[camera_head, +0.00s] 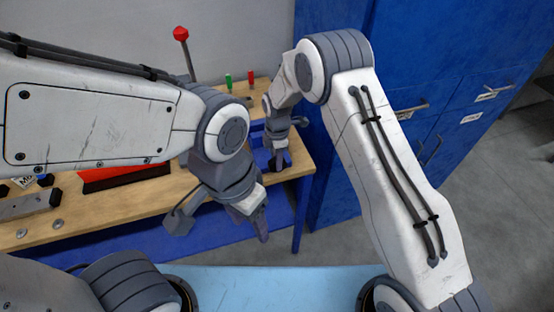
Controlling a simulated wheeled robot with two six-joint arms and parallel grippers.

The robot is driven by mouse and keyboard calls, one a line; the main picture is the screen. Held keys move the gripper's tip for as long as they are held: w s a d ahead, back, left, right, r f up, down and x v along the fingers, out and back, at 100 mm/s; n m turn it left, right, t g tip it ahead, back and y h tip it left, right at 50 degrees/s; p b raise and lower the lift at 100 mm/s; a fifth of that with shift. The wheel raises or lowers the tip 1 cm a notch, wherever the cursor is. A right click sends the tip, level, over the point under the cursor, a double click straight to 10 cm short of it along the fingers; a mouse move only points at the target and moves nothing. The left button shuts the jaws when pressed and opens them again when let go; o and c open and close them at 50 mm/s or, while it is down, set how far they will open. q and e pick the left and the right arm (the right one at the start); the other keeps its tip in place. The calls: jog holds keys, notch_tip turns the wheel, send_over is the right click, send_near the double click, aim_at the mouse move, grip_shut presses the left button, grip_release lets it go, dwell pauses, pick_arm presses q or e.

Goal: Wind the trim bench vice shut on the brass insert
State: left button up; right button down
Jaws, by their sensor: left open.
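A blue vice (262,157) sits at the right end of the wooden bench, partly hidden behind my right gripper. My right gripper (278,160) points down at the vice, in front of it; I cannot tell whether it touches the vice or whether its fingers are open. My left gripper (258,222) is open and hangs lower and nearer, in front of the bench's front edge, apart from the vice. I cannot make out the brass insert or the vice's jaw gap.
The wooden bench (120,211) runs left, with a red-and-black tray (125,177) and a grey block (28,206) on it. A red-knobbed lever (181,35) and green (228,82) and red (250,77) handles stand behind. Blue cabinets (465,50) rise at right.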

jog(key=shift+w+d+f+y+b, duration=0.1)
jog(key=shift+d+f+y+b, duration=0.05)
jog(key=shift+y+b, duration=0.45)
jog(key=y+b, duration=0.1)
jog(key=b, duration=0.2)
jog(key=g+y+b, duration=0.1)
jog(key=y+b, duration=0.1)
jog(key=b, duration=0.2)
jog(key=d+y+b, duration=0.1)
jog(key=b, duration=0.3)
jog(key=shift+w+f+g+y, duration=0.15)
jog(key=shift+f+g+y, duration=0.15)
jog(key=shift+g, duration=0.1)
jog(key=shift+r+y+b, duration=0.25)
jog(key=shift+y+b, duration=0.15)
jog(key=shift+b, duration=0.45)
jog(key=c, duration=0.7)
grip_release()
jog(key=shift+r, duration=0.1)
